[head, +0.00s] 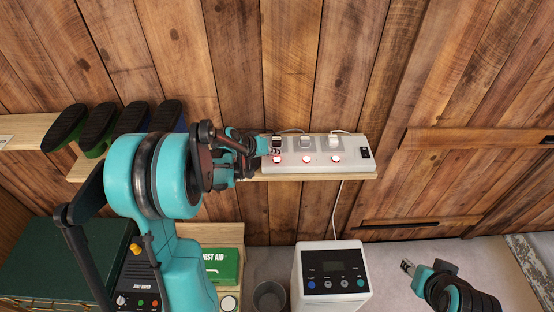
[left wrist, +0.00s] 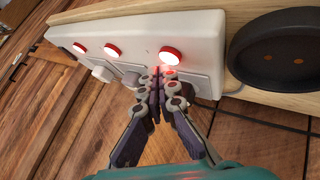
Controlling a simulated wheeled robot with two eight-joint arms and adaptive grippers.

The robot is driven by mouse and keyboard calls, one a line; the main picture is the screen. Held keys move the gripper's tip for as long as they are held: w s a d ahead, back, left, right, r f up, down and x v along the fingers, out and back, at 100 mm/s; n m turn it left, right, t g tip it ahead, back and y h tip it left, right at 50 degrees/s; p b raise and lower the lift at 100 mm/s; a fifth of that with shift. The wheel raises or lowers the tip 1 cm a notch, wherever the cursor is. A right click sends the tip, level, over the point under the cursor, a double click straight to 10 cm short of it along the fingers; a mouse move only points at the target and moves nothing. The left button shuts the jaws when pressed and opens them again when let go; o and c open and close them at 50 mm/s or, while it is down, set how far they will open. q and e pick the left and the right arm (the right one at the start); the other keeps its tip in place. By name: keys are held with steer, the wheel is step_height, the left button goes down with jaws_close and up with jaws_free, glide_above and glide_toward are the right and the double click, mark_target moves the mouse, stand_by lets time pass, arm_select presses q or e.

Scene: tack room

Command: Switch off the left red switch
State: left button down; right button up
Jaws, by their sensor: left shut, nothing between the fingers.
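A white power strip (head: 318,166) lies on a wooden shelf against the plank wall. Three round red-rimmed switches with bright centres sit along its front: the left red switch (head: 277,159), the middle one (head: 306,159) and the right one (head: 336,159). In the left wrist view the order is reversed, so the left red switch (left wrist: 171,56) is the rightmost. My left gripper (head: 270,149) is shut and empty, its fingertips (left wrist: 159,76) close beside that switch; I cannot tell whether they touch. My right gripper (head: 407,267) is low at the right, far from the strip; its jaws are unclear.
Plugs and cords (head: 333,141) sit behind the switches. Dark boots (head: 100,130) stand on the shelf to the left; a round black dish-like thing (left wrist: 280,50) shows beside the strip in the wrist view. A white appliance (head: 331,292) stands below.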

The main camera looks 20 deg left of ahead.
mark_target(275, 160)
arm_select(q)
steer(key=shift+f, duration=0.1)
stand_by(0.5)
steer(key=shift+f+b, duration=0.4)
steer(key=shift+b, duration=0.15)
steer(key=shift+r, duration=0.55)
steer(key=shift+p, duration=0.3)
steer(key=shift+r+p, duration=1.9)
steer(key=shift+r, duration=1.1)
